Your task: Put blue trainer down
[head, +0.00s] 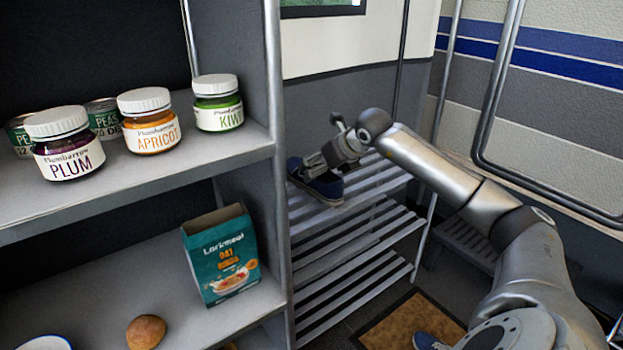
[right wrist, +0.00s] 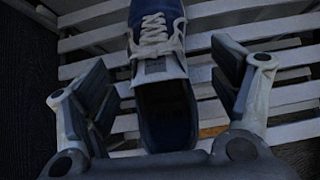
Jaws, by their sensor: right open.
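A blue trainer (head: 322,186) with a pale sole rests on the top slatted shelf of the rack (head: 375,187). In the right wrist view the trainer (right wrist: 158,60) has white laces and a dark opening, with its toe pointing away from me. My right gripper (head: 320,170) is over the trainer at the rack's left side. In the right wrist view its two fingers (right wrist: 160,90) stand apart on either side of the trainer, with gaps between them and it. Another blue shoe (head: 428,341) is partly visible on the floor, mostly hidden by my arm. My left gripper is not in view.
A grey shelf unit on the left holds jars, including plum (head: 68,150), apricot (head: 150,122) and kiwi (head: 217,105), and a teal oat box (head: 221,255). Its upright stands close to the rack. A brown mat (head: 405,325) lies on the floor. Lower rack slats look bare.

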